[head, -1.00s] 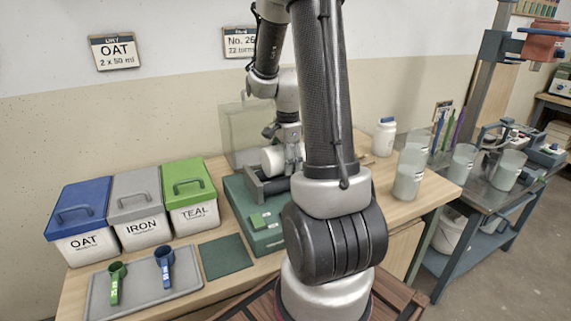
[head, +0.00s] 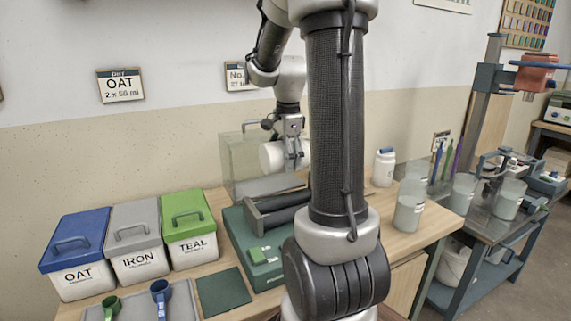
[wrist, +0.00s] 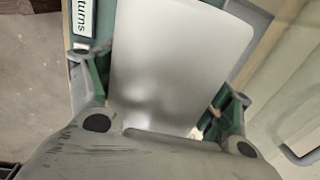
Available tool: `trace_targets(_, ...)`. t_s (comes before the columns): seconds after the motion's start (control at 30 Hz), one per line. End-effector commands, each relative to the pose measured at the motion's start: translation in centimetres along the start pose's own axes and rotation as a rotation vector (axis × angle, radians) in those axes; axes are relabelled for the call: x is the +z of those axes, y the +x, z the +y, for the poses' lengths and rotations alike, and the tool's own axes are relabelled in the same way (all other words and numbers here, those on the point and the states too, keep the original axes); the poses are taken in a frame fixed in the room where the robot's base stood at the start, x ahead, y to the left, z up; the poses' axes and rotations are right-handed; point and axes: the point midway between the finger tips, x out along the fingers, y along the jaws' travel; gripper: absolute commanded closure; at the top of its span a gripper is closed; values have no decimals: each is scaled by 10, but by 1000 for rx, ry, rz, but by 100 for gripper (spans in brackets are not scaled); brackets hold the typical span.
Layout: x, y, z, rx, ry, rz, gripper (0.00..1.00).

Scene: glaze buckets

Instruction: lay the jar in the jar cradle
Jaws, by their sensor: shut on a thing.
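The jar (head: 269,156) is a white cylinder lying on its side in my gripper (head: 293,160), held in the air. In the wrist view the jar (wrist: 180,65) is a broad pale surface between the two fingers of my gripper (wrist: 160,110), which are shut on it. The jar cradle (head: 262,222) appears to be the pair of dark rollers on a green base. It is below the jar, with a visible gap and nothing on the part I see. My arm hides the cradle's right end.
A clear panel box (head: 232,165) stands behind the cradle. OAT (head: 80,270), IRON (head: 138,262) and TEAL (head: 190,240) bins stand left, with a tray (head: 190,312) in front. A white bottle (head: 384,170) and a cloudy cup (head: 409,210) stand right.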

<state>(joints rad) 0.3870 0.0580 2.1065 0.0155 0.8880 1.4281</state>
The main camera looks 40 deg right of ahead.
Motion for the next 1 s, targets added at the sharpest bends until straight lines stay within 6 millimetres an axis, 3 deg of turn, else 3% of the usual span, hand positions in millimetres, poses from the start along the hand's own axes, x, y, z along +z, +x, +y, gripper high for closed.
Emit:
trace_targets(0.53,0,-30,-3,-4,0,1,59)
trace_targets(1.0,1,-32,-4,-3,-8,0,59)
